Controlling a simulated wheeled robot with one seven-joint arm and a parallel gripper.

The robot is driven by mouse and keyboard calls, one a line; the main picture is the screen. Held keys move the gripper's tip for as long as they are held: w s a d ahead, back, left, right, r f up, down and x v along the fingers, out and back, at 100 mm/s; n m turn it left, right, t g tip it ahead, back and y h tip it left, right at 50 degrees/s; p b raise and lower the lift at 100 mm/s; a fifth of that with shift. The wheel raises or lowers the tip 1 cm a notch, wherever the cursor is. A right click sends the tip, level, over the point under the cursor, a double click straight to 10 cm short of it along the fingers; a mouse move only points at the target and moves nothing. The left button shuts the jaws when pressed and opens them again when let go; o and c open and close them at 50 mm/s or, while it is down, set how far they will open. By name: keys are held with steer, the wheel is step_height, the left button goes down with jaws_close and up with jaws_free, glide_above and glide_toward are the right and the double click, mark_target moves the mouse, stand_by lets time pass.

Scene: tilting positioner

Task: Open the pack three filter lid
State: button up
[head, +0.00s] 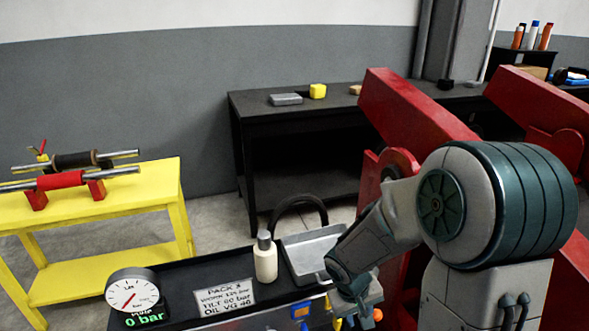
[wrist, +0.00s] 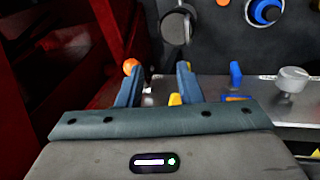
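My gripper (wrist: 158,76) is open in the wrist view, its two blue fingers apart with nothing clearly held between them. A dark grey round part with a pale rim (wrist: 176,26) sits on the dark panel beyond the fingers; I cannot tell whether it is the filter lid. An orange ball knob (wrist: 131,66) shows at the left fingertip; contact is unclear. In the head view my gripper (head: 358,300) is low, at the right end of the pack bench, its fingers mostly hidden. A "PACK 3" card (head: 226,296) lies on the bench.
The wrist view shows a silver knob (wrist: 292,78), a blue ringed fitting (wrist: 263,12) and a blue lever (wrist: 236,74). Red beams (head: 415,115) rise behind my arm.

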steer(key=s+r+m+t+y, duration=0.1)
steer(key=s+r+m+y, duration=0.1)
steer(key=s+r, duration=1)
step_height(320, 180, up, 4)
steer(key=shift+s+r+m+t+y, duration=0.1)
steer(key=shift+s+m+t+y, duration=0.2)
steer(key=shift+m+t, duration=0.1)
steer(key=shift+s+a, duration=0.15)
steer(key=shift+a, duration=0.1)
jaws_close()
steer(key=w+a+f+n+h+b, duration=0.45)
steer(key=a+f+n+b, duration=0.6)
steer(key=f, duration=0.35)
steer(key=w+a+f+n+h+b, duration=0.3)
steer(key=a+f+n+h+b, duration=0.2)
steer(key=a+f+n+b, duration=0.75)
steer(key=w+d+f+b, duration=0.1)
steer(key=w+d+f, duration=0.1)
steer(key=d+f, duration=0.4)
steer(key=w+d+f+m+b, duration=0.1)
steer(key=w+d+f, duration=0.2)
steer(key=d, duration=1)
steer(key=shift+w+d+f+b, duration=0.15)
steer(key=shift+d+f+b, duration=0.2)
steer(key=shift+f, duration=1.2)
